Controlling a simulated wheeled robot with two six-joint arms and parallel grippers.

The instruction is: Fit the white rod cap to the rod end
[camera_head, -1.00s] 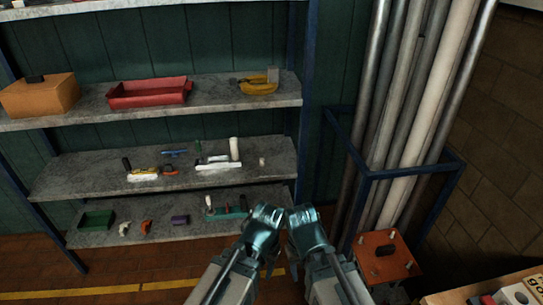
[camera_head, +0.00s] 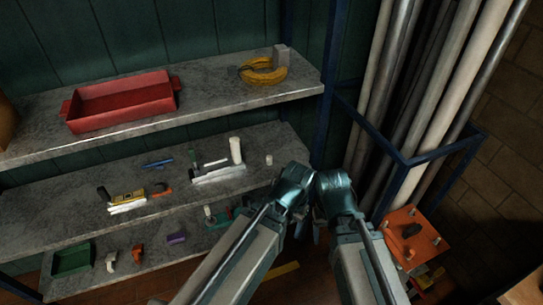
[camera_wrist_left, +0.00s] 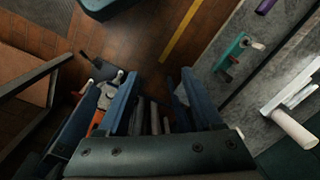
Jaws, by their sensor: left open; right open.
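A small white piece (camera_head: 269,160) that looks like the rod cap stands on the middle shelf near its right end. A taller white cylinder (camera_head: 236,150) stands upright left of it, by a flat white piece (camera_head: 218,173); this cylinder also shows in the left wrist view (camera_wrist_left: 293,128). I cannot tell which part is the rod end. My left gripper (camera_head: 303,226) is open, pointing down in front of the shelf's right end, apart from the cap. Its open jaws (camera_wrist_left: 160,98) hold nothing. My right gripper (camera_head: 334,228) is open beside it; its fingertips are mostly hidden.
A blue rack (camera_head: 420,158) of long pipes stands to the right. An orange plate with upright pegs (camera_head: 410,236) is below it. A red tray (camera_head: 122,100) and yellow coil (camera_head: 264,72) are on the upper shelf. A green bin (camera_head: 73,259) is on the lower shelf.

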